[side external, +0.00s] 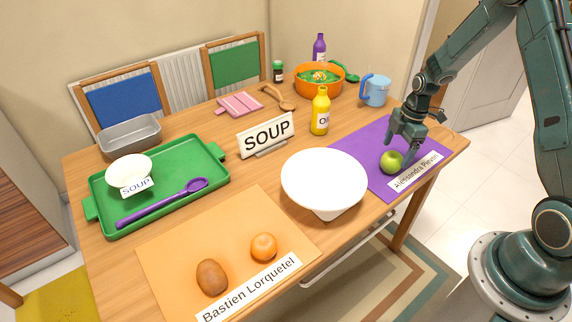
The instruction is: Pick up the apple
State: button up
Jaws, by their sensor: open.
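A green apple (391,161) lies on the purple place mat (366,142) at the right side of the table, just behind a name label. My gripper (407,146) is open and points down, close above and slightly to the right of the apple. In this view the fingers come very near the apple's upper right side; I cannot tell whether they touch it. The apple rests on the mat.
A white bowl (323,180) stands left of the purple mat. A name label (416,171) lies at the mat's front edge. A blue pitcher (376,90), yellow bottle (320,112) and orange pot (318,82) stand behind. An orange mat (170,262) holds two fruits.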

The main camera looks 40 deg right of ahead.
aim_at(395, 155)
jog(key=shift+f, duration=0.15)
jog(key=shift+w+a+f, duration=0.1)
jog(key=shift+a+f, duration=0.05)
jog(key=shift+f, duration=1.1)
jog(key=shift+a+f, duration=0.1)
jog(key=shift+f, duration=1.1)
jog(key=c, duration=1.1)
jog(key=shift+r, duration=0.15)
notch_tip(395, 155, up, 20)
jog(key=shift+f, duration=0.1)
